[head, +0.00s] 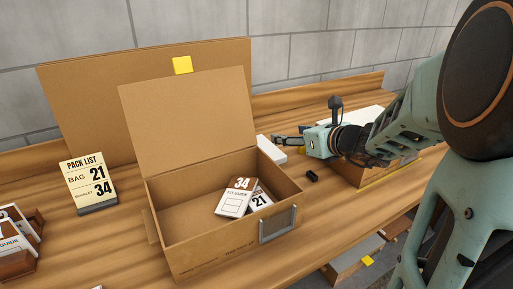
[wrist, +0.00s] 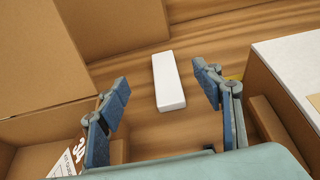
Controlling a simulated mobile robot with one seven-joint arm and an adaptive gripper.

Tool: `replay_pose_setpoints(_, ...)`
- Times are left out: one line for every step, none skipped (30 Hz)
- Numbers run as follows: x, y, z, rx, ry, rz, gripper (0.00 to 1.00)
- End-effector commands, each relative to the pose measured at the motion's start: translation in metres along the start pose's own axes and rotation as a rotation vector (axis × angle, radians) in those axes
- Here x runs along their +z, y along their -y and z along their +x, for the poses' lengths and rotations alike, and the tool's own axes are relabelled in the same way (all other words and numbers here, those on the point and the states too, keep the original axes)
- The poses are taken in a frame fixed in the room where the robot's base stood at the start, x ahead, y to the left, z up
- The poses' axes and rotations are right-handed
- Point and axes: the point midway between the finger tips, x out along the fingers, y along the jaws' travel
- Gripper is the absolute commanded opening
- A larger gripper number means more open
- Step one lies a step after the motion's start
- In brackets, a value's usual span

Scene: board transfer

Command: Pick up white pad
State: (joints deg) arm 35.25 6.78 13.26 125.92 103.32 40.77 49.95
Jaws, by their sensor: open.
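The white pad (head: 271,150), a small oblong block, lies on the wooden table just behind the right side of the open cardboard box. In the wrist view the white pad (wrist: 168,82) lies lengthwise ahead of my gripper (wrist: 161,80), showing between the two fingers. My gripper (head: 286,140) also shows in the head view, close to the pad and above the table. Its fingers are spread apart with nothing between them. I cannot tell the exact height of the fingers over the pad.
The open cardboard box (head: 222,262) holds a booklet marked 34 (head: 237,197) and a packet marked 21 (head: 259,201). A pack list sign (head: 90,182) stands left. A white-topped box (wrist: 295,65) is right of my gripper. A small black object (head: 312,176) lies on the table.

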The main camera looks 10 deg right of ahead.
Motion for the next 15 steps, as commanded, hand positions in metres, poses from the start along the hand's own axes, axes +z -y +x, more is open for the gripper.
replay_pose_setpoints(-0.004, -0.001, 0.002, 0.003, 0.001, 0.008, 0.60)
replay_pose_setpoints(-0.007, -0.001, 0.003, 0.004, 0.001, 0.011, 0.60)
replay_pose_setpoints(-0.013, -0.002, 0.006, 0.006, 0.001, 0.012, 0.60)
replay_pose_setpoints(-0.018, -0.002, 0.008, 0.005, 0.001, 0.012, 0.60)
replay_pose_setpoints(-0.024, -0.002, 0.010, 0.005, 0.000, 0.013, 0.60)
replay_pose_setpoints(-0.033, -0.002, 0.013, 0.005, -0.001, 0.013, 0.60)
replay_pose_setpoints(-0.039, -0.002, 0.016, 0.005, -0.001, 0.014, 0.60)
replay_pose_setpoints(-0.045, -0.002, 0.019, 0.005, -0.001, 0.013, 0.60)
replay_pose_setpoints(-0.053, -0.002, 0.022, 0.005, 0.000, 0.012, 0.60)
replay_pose_setpoints(-0.058, -0.002, 0.024, 0.005, 0.000, 0.012, 0.60)
replay_pose_setpoints(-0.063, -0.002, 0.026, 0.005, 0.000, 0.011, 0.60)
replay_pose_setpoints(-0.069, -0.002, 0.029, 0.005, 0.001, 0.010, 0.60)
replay_pose_setpoints(-0.073, -0.002, 0.031, 0.006, 0.000, 0.010, 0.60)
replay_pose_setpoints(-0.077, -0.002, 0.032, 0.005, 0.000, 0.009, 0.60)
replay_pose_setpoints(-0.078, -0.003, 0.035, 0.005, 0.002, 0.008, 0.60)
